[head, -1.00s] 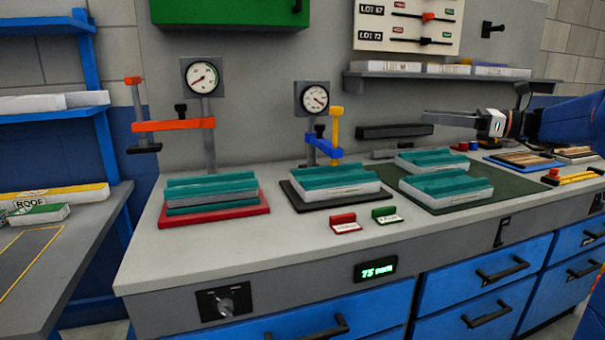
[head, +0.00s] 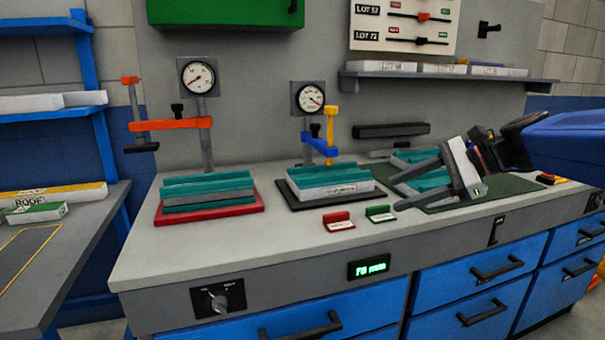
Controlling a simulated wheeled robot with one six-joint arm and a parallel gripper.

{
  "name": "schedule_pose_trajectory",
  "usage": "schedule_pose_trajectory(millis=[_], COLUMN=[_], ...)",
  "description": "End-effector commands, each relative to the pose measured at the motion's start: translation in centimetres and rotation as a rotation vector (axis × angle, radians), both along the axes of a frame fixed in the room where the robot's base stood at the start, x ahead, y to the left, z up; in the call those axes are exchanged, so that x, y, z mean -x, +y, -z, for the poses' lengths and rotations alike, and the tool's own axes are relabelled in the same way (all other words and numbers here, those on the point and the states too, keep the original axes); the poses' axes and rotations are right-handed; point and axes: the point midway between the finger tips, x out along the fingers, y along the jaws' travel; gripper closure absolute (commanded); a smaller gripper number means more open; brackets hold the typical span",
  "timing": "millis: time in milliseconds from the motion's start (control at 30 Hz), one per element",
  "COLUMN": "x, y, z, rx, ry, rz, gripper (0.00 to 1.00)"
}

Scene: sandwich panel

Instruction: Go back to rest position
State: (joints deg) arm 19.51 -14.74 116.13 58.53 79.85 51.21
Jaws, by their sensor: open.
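My gripper (head: 396,194) is open and empty in the head view. It hangs over the right part of the grey workbench, in front of the green mat (head: 505,188). Its two fingers point left. My arm comes in from the right edge. The gripper hides much of the teal-topped panels (head: 420,181) on the green mat. I cannot tell its exact height above them.
A teal-topped panel stack (head: 207,188) sits on a red base at the left. Another teal-topped panel (head: 328,178) sits on a black base. Clamps and gauges stand behind both. Red (head: 337,221) and green (head: 380,213) tagged blocks lie near the front. The front left bench top is clear.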

Motion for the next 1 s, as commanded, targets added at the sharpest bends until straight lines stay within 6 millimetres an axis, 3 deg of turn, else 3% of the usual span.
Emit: schedule_pose_trajectory(millis=[100, 267, 600, 800, 1000], x=[4.4, 9.8, 19.2, 22.1, 23.0], y=[1.2, 1.0, -2.8, -5.3, -6.4], z=[3.7, 8.7, 17.5, 20.5, 21.5], rx=[0.196, 0.461, 0.997, 1.222, 1.309], ry=[-0.080, -0.198, -0.463, -0.583, -0.628], rz=[-0.106, -0.279, -0.742, -0.985, -1.089], gripper=[0.50, 0.50, 0.50, 0.50, 0.50])
